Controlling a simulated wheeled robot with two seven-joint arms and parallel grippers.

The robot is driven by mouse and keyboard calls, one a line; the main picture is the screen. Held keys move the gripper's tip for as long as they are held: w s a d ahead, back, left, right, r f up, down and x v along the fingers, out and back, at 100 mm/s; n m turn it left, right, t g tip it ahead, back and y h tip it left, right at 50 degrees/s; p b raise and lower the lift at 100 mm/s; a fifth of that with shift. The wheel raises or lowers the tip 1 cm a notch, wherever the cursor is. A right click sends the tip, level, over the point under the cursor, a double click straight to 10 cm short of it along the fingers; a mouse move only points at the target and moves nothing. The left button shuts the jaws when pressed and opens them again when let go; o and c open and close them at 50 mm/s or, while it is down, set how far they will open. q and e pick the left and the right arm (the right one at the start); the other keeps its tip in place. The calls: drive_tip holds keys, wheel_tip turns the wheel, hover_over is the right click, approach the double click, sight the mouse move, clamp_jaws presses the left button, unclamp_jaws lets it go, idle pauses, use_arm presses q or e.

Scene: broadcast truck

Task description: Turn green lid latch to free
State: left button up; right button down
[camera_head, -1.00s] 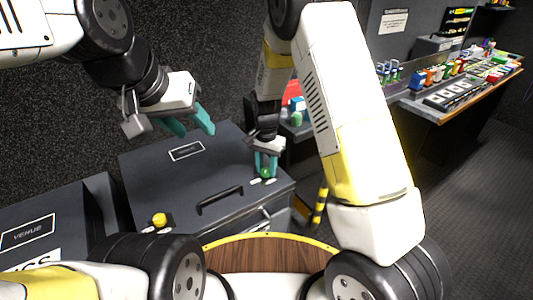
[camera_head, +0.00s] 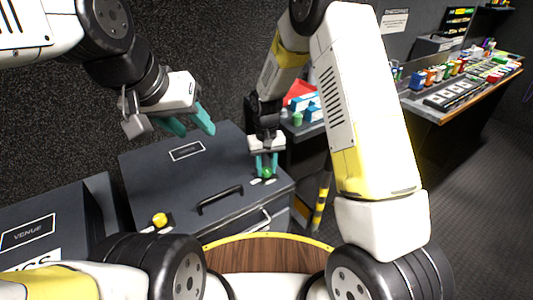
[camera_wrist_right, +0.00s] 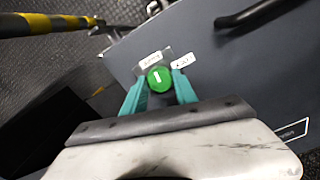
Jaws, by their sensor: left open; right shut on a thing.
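The green lid latch (camera_head: 267,173) is a round knob on the front right of the dark case's lid (camera_head: 150,175). In the right wrist view the green latch (camera_wrist_right: 159,78) shows a white mark, with two small white labels beside it. My right gripper (camera_head: 266,162) is shut on the green latch, with a teal finger on each side; it also shows in the right wrist view (camera_wrist_right: 160,90). The label print is too small to read. My left gripper (camera_head: 195,124) is open and empty above the back left of the lid.
A yellow knob (camera_head: 160,220) sits on the front left of the lid. A black handle (camera_head: 220,199) lies between the knobs. A second case (camera_head: 40,225) stands at left. A yellow-black striped post (camera_head: 321,205) stands right of the case. A cluttered desk (camera_head: 450,110) is at far right.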

sight(266, 170)
drive_tip(key=shift+n, duration=0.3)
drive_tip(key=c, duration=1)
unclamp_jaws()
drive_tip(key=shift+o, duration=0.2)
drive_tip(key=shift+r, duration=3.9)
drive_tip(key=shift+r, duration=0.1)
